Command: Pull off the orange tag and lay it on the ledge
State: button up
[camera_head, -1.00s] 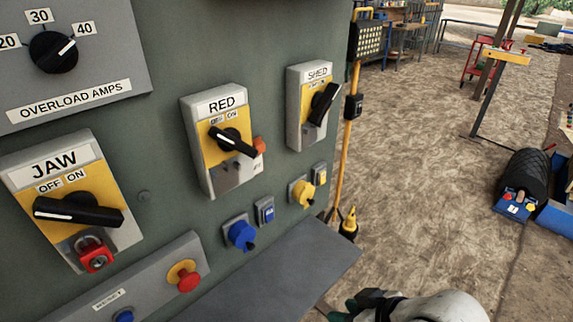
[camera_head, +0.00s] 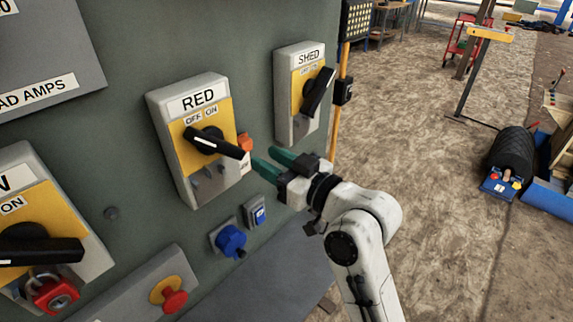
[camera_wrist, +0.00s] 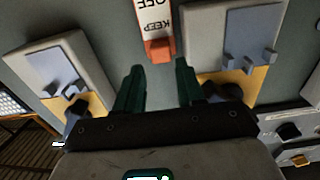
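The orange tag (camera_head: 244,142) hangs on the cabinet at the right side of the RED switch box, partly behind its black handle. It has an orange end and a white part. In the wrist view the tag (camera_wrist: 155,18) shows upside down with "KEEP OFF" lettering, its orange end (camera_wrist: 160,50) just ahead of the fingers. My gripper (camera_head: 262,156) is open and empty, with its green fingertips close to the tag on its right. In the wrist view my gripper (camera_wrist: 158,66) has a clear gap between its fingers, in line with the tag. The grey ledge (camera_head: 265,275) juts out below, bare where visible.
The RED switch box (camera_head: 185,165) and the SHED switch box (camera_head: 287,100) stand on either side of the tag. A blue socket (camera_head: 230,241) and a small blue switch (camera_head: 254,213) sit below. A red padlock (camera_head: 55,295) hangs at lower left. A yellow post (camera_head: 336,120) stands to the right.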

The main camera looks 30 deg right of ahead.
aim_at(248, 148)
jog(key=shift+p+x, duration=0.65)
jog(key=shift+x, duration=2.25)
jog(key=shift+c, duration=0.4)
jog(key=c, duration=0.6)
jog(key=shift+v, duration=2.5)
